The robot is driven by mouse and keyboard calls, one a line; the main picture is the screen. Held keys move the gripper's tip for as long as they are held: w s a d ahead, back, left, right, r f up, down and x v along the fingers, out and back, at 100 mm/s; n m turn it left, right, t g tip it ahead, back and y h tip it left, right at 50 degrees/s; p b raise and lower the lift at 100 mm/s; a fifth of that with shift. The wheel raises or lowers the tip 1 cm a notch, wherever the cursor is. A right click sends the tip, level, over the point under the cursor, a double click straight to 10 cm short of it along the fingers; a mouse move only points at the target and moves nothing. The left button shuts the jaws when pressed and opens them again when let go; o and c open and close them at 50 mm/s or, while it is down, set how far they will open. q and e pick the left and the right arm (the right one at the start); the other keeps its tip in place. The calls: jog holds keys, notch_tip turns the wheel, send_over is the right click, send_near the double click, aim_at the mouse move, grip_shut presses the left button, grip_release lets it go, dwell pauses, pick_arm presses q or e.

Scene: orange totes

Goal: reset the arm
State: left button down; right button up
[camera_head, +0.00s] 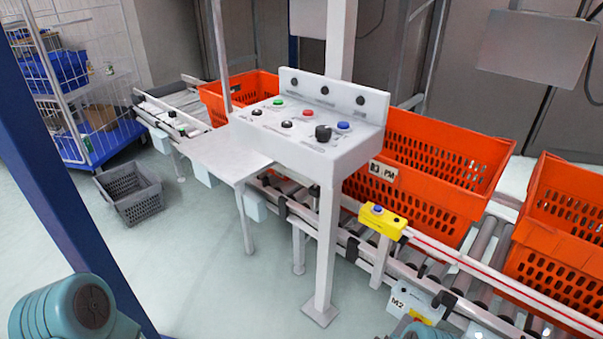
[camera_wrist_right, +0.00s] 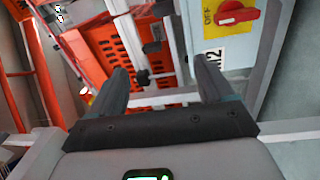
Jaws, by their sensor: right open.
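My right gripper (camera_wrist_right: 162,78) shows in the right wrist view with its two dark fingers spread apart. It is open, with nothing between the fingers. Beyond the fingers are an orange tote (camera_wrist_right: 103,45) and a grey and yellow switch box (camera_wrist_right: 228,35) with a red knob. In the head view only a small teal part of my right arm shows at the bottom edge, near the M2 box (camera_head: 408,300). A teal part of my left arm shows at the bottom left; my left gripper is not in view.
Orange totes (camera_head: 430,150) stand on a roller conveyor (camera_head: 440,268). A white control panel (camera_head: 305,122) with several buttons stands in front on a post. A yellow button box (camera_head: 382,221) is on the conveyor's rail. A grey crate (camera_head: 130,192) sits on open floor.

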notch_tip(320, 180, up, 4)
jog(key=w+a+y, duration=0.2)
jog(key=w+y, duration=0.1)
jog(key=y, duration=0.3)
jog(key=s+a+f+m+g+y, duration=0.1)
jog(key=s+a+m+g+y, duration=0.3)
jog(key=s, duration=0.5)
jog(key=s+a+f+m+g+y, duration=0.25)
jog(key=s+a+g, duration=0.3)
jog(key=s, duration=0.35)
jog(key=s+a+f+m+g+y, duration=0.1)
jog(key=s+a+m+g+y, duration=0.3)
jog(key=s, duration=0.6)
notch_tip(320, 180, up, 21)
jog(key=a+p, duration=0.1)
jog(key=p, duration=1.9)
jog(key=shift+w, duration=0.15)
jog(key=shift+f+y, duration=0.2)
jog(key=shift+y, duration=0.05)
jog(key=shift+c, duration=0.3)
